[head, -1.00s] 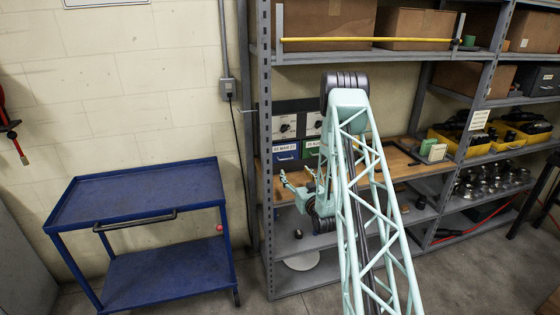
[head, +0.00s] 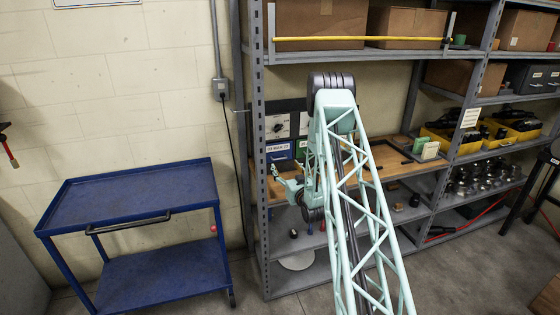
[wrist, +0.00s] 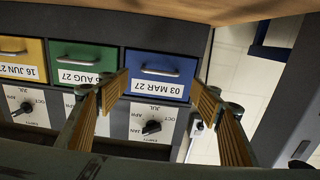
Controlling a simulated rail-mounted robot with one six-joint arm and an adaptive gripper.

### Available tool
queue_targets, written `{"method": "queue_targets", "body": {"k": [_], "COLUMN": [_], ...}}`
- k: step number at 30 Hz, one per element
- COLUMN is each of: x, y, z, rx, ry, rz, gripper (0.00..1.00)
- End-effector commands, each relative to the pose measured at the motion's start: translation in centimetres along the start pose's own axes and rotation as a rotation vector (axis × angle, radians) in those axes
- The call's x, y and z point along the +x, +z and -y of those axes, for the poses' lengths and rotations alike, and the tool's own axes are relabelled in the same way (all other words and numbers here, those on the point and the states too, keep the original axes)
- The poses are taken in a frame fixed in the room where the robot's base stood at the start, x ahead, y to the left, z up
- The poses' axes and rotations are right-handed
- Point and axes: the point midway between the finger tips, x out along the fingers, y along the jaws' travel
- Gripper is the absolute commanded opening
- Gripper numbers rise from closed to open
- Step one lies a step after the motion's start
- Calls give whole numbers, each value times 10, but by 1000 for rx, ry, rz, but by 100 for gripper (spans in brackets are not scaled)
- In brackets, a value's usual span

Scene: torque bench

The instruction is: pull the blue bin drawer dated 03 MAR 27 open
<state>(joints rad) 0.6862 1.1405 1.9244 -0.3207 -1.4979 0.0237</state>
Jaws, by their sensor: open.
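The blue bin drawer (wrist: 150,66) is in the middle of the wrist view, which shows it upside down. Its label reads 03 MAR 27, and it has a pale bar handle (wrist: 160,71). The drawer looks shut. My gripper (wrist: 158,84) is open and empty, with one finger towards each side of the blue drawer and apparently short of the handle. In the head view the blue drawer (head: 279,151) is on the shelf unit, and my gripper (head: 284,186) is just below and in front of it. My arm hides part of the shelf.
A green drawer (wrist: 82,58) and a yellow drawer (wrist: 22,50) sit beside the blue one. Dials (wrist: 152,126) are on the panel above the drawers. A shelf upright (head: 260,170) stands close left of my gripper. A blue cart (head: 140,195) stands further left.

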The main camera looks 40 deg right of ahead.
Motion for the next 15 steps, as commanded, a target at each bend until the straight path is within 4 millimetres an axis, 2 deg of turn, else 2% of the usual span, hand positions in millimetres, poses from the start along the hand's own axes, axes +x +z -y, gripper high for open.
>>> {"method": "queue_targets", "body": {"k": [15], "x": [66], "y": [1], "z": [0], "rx": [0], "ry": [0], "rz": [-1], "gripper": [59]}}
